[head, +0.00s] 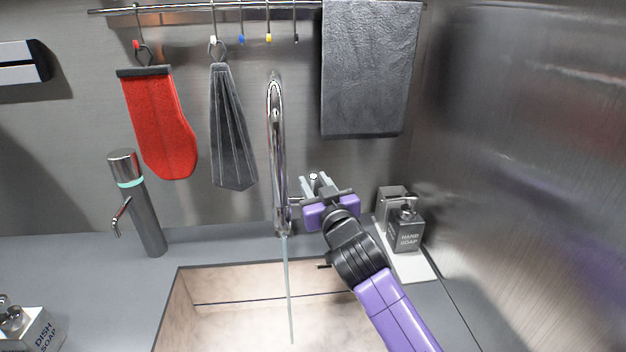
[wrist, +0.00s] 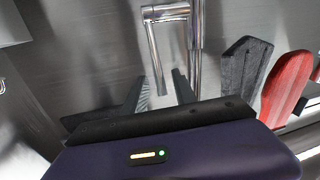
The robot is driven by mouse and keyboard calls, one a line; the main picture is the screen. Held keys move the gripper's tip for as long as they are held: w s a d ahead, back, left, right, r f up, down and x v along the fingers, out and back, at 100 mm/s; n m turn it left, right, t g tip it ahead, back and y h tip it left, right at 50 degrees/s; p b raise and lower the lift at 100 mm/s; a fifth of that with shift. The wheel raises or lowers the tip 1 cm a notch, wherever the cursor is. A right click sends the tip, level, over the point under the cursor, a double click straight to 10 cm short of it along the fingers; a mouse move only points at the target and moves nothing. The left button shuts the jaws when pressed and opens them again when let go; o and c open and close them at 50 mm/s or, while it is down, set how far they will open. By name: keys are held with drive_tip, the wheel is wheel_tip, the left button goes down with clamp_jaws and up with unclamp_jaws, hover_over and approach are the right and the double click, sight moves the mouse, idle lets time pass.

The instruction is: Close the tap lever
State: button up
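The chrome tap (head: 276,130) rises in a tall arch behind the sink, and a thin stream of water (head: 288,285) falls from it. In the wrist view its post (wrist: 196,50) stands upright, and the bent chrome tap lever (wrist: 154,45) hangs beside it. My gripper (head: 313,180) is just right of the tap in the head view, pointing toward the wall. In the wrist view my gripper (wrist: 160,78) is open, with the lever's lower end appearing between the two fingertips. I cannot tell whether a finger touches it. In the head view the gripper largely hides the lever.
A hand soap bottle (head: 407,232) stands on a white tray right of my gripper. A grey towel (head: 365,70), grey mitt (head: 232,130) and red mitt (head: 158,120) hang behind. A cylindrical dispenser (head: 140,210) stands left; the sink (head: 230,310) lies in front.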

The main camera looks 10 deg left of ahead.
drive_tip(key=shift+w+a, duration=0.35)
drive_tip(key=shift+w, duration=0.3)
clamp_jaws()
idle(1.1)
